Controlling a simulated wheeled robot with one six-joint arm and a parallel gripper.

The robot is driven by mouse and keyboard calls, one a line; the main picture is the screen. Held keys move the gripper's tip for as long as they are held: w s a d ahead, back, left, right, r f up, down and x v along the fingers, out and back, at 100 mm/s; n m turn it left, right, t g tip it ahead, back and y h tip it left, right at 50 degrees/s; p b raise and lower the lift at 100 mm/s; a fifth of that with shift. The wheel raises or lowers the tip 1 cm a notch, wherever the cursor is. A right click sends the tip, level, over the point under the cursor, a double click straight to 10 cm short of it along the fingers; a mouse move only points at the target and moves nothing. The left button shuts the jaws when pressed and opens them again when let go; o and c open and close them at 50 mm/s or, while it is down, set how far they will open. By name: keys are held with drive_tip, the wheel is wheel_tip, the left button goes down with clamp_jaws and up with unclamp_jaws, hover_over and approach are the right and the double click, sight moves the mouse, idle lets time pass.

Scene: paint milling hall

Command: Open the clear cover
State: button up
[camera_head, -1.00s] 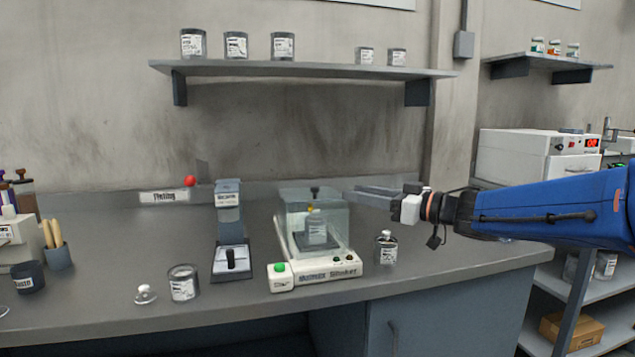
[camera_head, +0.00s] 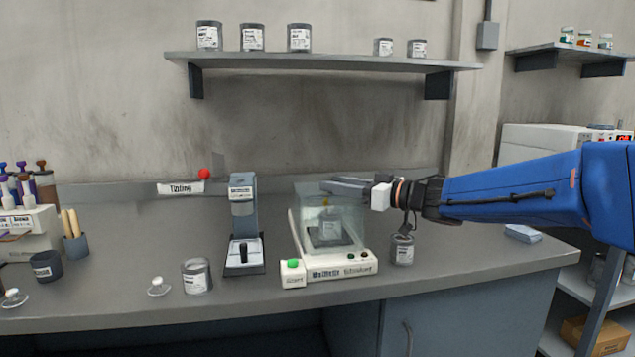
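The clear cover (camera_head: 348,231) is a see-through box over the white-based shaker (camera_head: 340,270) on the bench. It looks lowered onto the base. A labelled can (camera_head: 329,222) stands inside it. Whether the fingers touch the knob, or are open or shut, I cannot tell.
A labelled can (camera_head: 402,250) stands right of the shaker, below my gripper. A press-like device (camera_head: 243,225) and an open can (camera_head: 196,276) stand to the left. A shelf (camera_head: 320,61) with cans runs above.

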sight(317, 191)
drive_tip(key=shift+x, duration=3)
drive_tip(key=shift+w, duration=0.1)
clamp_jaws()
